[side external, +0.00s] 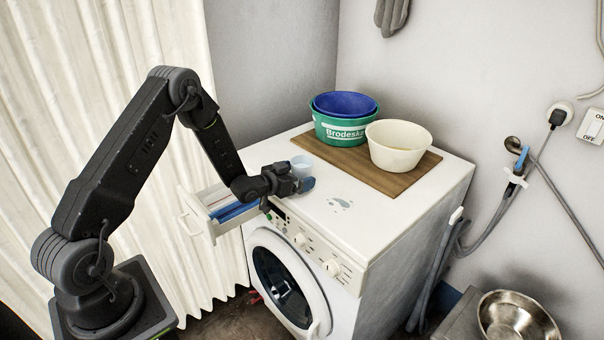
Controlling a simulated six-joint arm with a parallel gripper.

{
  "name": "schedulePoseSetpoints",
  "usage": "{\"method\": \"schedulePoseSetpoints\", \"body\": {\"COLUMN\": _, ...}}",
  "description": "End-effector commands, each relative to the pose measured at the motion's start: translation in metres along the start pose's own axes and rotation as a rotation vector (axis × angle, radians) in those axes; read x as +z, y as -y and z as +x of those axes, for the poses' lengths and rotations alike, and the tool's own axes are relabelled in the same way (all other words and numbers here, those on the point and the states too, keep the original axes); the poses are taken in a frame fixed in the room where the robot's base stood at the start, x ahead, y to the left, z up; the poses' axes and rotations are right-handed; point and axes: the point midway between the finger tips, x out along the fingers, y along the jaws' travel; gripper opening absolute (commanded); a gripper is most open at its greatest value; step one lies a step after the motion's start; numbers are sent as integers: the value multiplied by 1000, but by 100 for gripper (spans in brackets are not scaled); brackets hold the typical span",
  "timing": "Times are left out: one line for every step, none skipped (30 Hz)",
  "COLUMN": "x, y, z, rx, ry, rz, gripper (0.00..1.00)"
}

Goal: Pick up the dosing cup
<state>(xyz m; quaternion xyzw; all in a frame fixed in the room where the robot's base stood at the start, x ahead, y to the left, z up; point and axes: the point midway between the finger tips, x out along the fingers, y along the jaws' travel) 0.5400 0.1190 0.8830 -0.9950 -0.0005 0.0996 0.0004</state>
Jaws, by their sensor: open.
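The dosing cup (301,165) is a small pale blue, translucent cup. It stands on the white top of the washing machine (338,222), near its left edge.
A wooden board (418,172) carries a green tub (338,132) with a blue basin (345,103), and a cream bowl (398,146). The detergent drawer (203,226) is pulled out below my gripper. A wet patch (340,204) lies on the machine top, which is otherwise clear in front.

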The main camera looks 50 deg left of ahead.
Motion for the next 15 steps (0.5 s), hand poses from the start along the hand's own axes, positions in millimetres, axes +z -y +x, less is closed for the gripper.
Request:
{"method": "schedulePoseSetpoints", "body": {"x": 0, "y": 0, "z": 4, "rx": 0, "ry": 1, "rz": 0, "gripper": 100}}
{"method": "schedulePoseSetpoints", "body": {"x": 1, "y": 0, "z": 4, "rx": 0, "ry": 1, "rz": -1, "gripper": 100}}
{"method": "schedulePoseSetpoints", "body": {"x": 0, "y": 0, "z": 5, "rx": 0, "ry": 1, "rz": -1, "gripper": 100}}
{"method": "schedulePoseSetpoints", "body": {"x": 0, "y": 0, "z": 5, "rx": 0, "ry": 1, "rz": -1, "gripper": 100}}
{"method": "schedulePoseSetpoints", "body": {"x": 0, "y": 0, "z": 5, "rx": 0, "ry": 1, "rz": -1, "gripper": 100}}
{"method": "schedulePoseSetpoints", "body": {"x": 0, "y": 0, "z": 5, "rx": 0, "ry": 1, "rz": -1, "gripper": 100}}
{"method": "schedulePoseSetpoints", "body": {"x": 0, "y": 0, "z": 5, "rx": 0, "ry": 1, "rz": -1, "gripper": 100}}
{"method": "schedulePoseSetpoints", "body": {"x": 0, "y": 0, "z": 5, "rx": 0, "ry": 1, "rz": -1, "gripper": 100}}
{"method": "schedulePoseSetpoints", "body": {"x": 0, "y": 0, "z": 5, "rx": 0, "ry": 1, "rz": -1, "gripper": 98}}
{"method": "schedulePoseSetpoints", "body": {"x": 0, "y": 0, "z": 5, "rx": 0, "ry": 1, "rz": -1, "gripper": 95}}
{"method": "schedulePoseSetpoints", "body": {"x": 0, "y": 0, "z": 5, "rx": 0, "ry": 1, "rz": -1, "gripper": 92}}
{"method": "schedulePoseSetpoints", "body": {"x": 0, "y": 0, "z": 5, "rx": 0, "ry": 1, "rz": -1, "gripper": 88}}
{"method": "schedulePoseSetpoints", "body": {"x": 0, "y": 0, "z": 5, "rx": 0, "ry": 1, "rz": 0, "gripper": 86}}
{"method": "schedulePoseSetpoints", "body": {"x": 0, "y": 0, "z": 5, "rx": 0, "ry": 1, "rz": 0, "gripper": 83}}
{"method": "schedulePoseSetpoints", "body": {"x": 0, "y": 0, "z": 5, "rx": 0, "ry": 1, "rz": 0, "gripper": 79}}
